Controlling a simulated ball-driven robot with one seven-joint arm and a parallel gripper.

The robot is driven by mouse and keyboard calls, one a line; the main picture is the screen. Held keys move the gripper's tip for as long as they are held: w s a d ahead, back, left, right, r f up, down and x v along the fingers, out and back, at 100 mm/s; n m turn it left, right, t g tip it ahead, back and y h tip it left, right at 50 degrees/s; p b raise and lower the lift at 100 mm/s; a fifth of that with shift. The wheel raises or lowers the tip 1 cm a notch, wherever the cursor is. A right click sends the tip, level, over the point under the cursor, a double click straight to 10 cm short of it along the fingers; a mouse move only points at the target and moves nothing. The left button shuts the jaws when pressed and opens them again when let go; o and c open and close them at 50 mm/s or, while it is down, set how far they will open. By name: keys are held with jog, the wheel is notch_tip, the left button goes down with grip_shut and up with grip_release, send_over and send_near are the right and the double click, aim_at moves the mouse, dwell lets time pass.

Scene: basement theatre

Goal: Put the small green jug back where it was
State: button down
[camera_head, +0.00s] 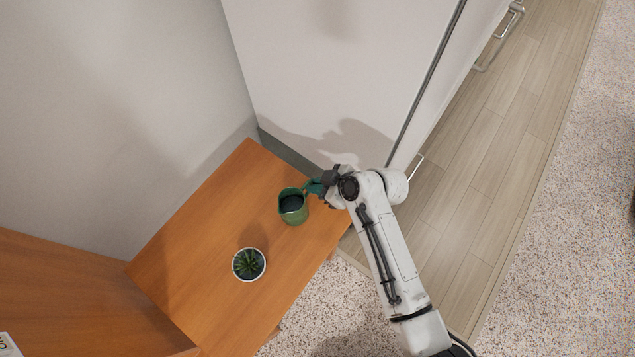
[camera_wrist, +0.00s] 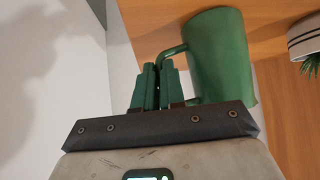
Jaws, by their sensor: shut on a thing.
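The small green jug (camera_head: 293,209) is upright over the right part of the wooden table (camera_head: 192,225). I cannot tell whether its base touches the table top. My gripper (camera_head: 317,187) is at the jug's right side, shut on its handle. In the wrist view the jug (camera_wrist: 221,62) shows large, and the green fingers of my gripper (camera_wrist: 158,82) close around the handle. The fingers hide part of the handle.
A small potted succulent (camera_head: 248,264) in a white pot stands on the table, nearer than the jug. White walls and a cabinet side (camera_head: 335,65) rise behind. The table's left half is clear.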

jog(key=shift+f, duration=0.15)
jog(key=c, duration=1.2)
grip_release()
jog(key=b+v, duration=0.1)
jog(key=v, duration=1.1)
jog(key=s+d+m+g+h, duration=0.1)
jog(key=s+d+m+h, duration=0.1)
jog(key=s+d+m, duration=0.2)
jog(key=s+d+m+g+h, duration=0.1)
jog(key=s+d+m+h, duration=0.2)
jog(key=s+d+m, duration=0.2)
jog(key=s+d+m+g+h, duration=0.1)
jog(key=s+d+m+h, duration=0.2)
jog(key=s+d, duration=0.7)
jog(key=shift+s+f+m, duration=0.2)
jog(key=shift+s+m, duration=0.15)
jog(key=shift+s, duration=0.25)
jog(key=shift+s+f+m, duration=0.2)
jog(key=shift+s+m, duration=0.15)
jog(key=shift+s, duration=0.2)
